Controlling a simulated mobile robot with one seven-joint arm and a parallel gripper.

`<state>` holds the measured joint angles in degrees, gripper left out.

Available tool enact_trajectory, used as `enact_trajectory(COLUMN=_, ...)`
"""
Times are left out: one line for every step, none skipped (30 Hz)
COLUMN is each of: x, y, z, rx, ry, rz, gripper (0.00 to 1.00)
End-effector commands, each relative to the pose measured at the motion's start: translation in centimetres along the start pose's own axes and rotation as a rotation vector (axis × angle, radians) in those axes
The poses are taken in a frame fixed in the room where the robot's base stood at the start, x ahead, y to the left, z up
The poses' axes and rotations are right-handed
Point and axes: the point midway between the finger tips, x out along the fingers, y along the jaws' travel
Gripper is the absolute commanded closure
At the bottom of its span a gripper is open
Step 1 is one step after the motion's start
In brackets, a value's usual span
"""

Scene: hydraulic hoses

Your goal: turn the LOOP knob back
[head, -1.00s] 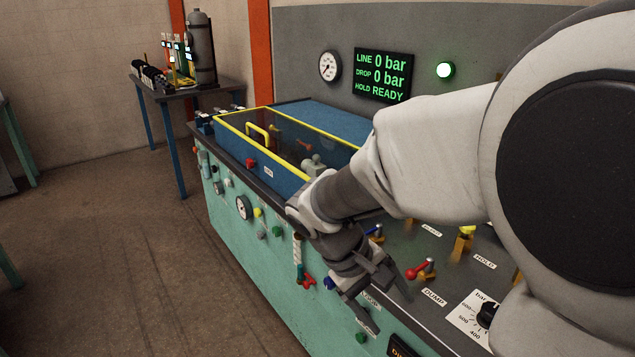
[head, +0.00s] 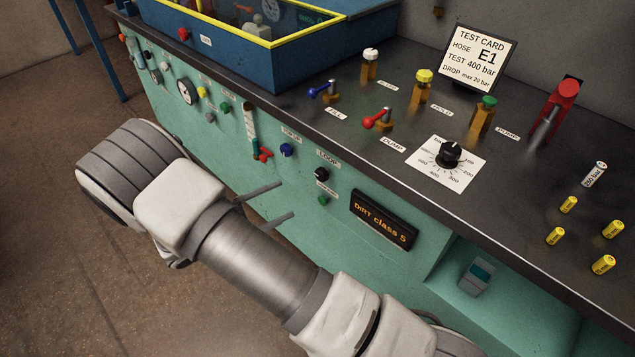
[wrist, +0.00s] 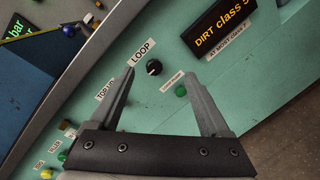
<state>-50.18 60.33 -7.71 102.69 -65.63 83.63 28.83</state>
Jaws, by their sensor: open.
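The LOOP knob (head: 321,174) is a small black round knob on the green front panel, below its white LOOP label (head: 328,157). In the wrist view the knob (wrist: 154,67) shows between and just beyond the two fingertips, with a pale mark on its face. My gripper (head: 287,199) is open and empty, its fingers pointing at the panel from the left of the knob in the head view. The wrist view also shows my gripper (wrist: 158,77) with fingers spread wide. I see no contact with the knob.
A blue knob (head: 287,150) and a red-handled valve (head: 264,155) sit left of the LOOP knob. A green button (head: 323,200) is just below it. A display (head: 384,219) reading "DIRT class 5" is at its right. Open floor lies in front of the panel.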

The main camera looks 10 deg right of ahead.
Motion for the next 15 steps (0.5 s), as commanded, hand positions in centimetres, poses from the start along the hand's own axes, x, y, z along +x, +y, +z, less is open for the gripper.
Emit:
enact_trajectory(x=-0.4, y=-1.0, z=-1.4, rx=-0.017, ry=0.005, rz=0.047, gripper=0.19)
enact_trajectory(x=-0.6, y=-1.3, z=-1.9, rx=-0.024, ry=0.008, rz=0.071, gripper=0.19)
enact_trajectory(x=-0.9, y=-1.6, z=-2.6, rx=-0.03, ry=0.011, rz=0.101, gripper=0.19)
enact_trajectory(x=-1.1, y=-1.9, z=-3.0, rx=-0.035, ry=0.013, rz=0.12, gripper=0.19)
enact_trajectory(x=-1.2, y=-2.1, z=-3.3, rx=-0.039, ry=0.015, rz=0.137, gripper=0.19)
enact_trajectory(x=-1.4, y=-2.3, z=-3.7, rx=-0.043, ry=0.018, rz=0.155, gripper=0.19)
enact_trajectory(x=-1.5, y=-2.4, z=-4.0, rx=-0.045, ry=0.021, rz=0.166, gripper=0.19)
enact_trajectory(x=-1.6, y=-2.5, z=-4.1, rx=-0.046, ry=0.022, rz=0.175, gripper=0.19)
enact_trajectory(x=-1.6, y=-2.6, z=-4.3, rx=-0.048, ry=0.023, rz=0.184, gripper=0.19)
enact_trajectory(x=-1.6, y=-2.6, z=-4.4, rx=-0.049, ry=0.024, rz=0.188, gripper=0.19)
enact_trajectory(x=-1.5, y=-2.6, z=-4.5, rx=-0.049, ry=0.024, rz=0.191, gripper=0.19)
enact_trajectory(x=-1.2, y=-2.6, z=-4.5, rx=-0.05, ry=0.024, rz=0.193, gripper=0.19)
enact_trajectory(x=-0.9, y=-2.5, z=-4.5, rx=-0.05, ry=0.024, rz=0.194, gripper=0.19)
enact_trajectory(x=-0.6, y=-2.4, z=-4.5, rx=-0.05, ry=0.023, rz=0.193, gripper=0.19)
enact_trajectory(x=0.0, y=-2.4, z=-4.5, rx=-0.05, ry=0.022, rz=0.192, gripper=0.19)
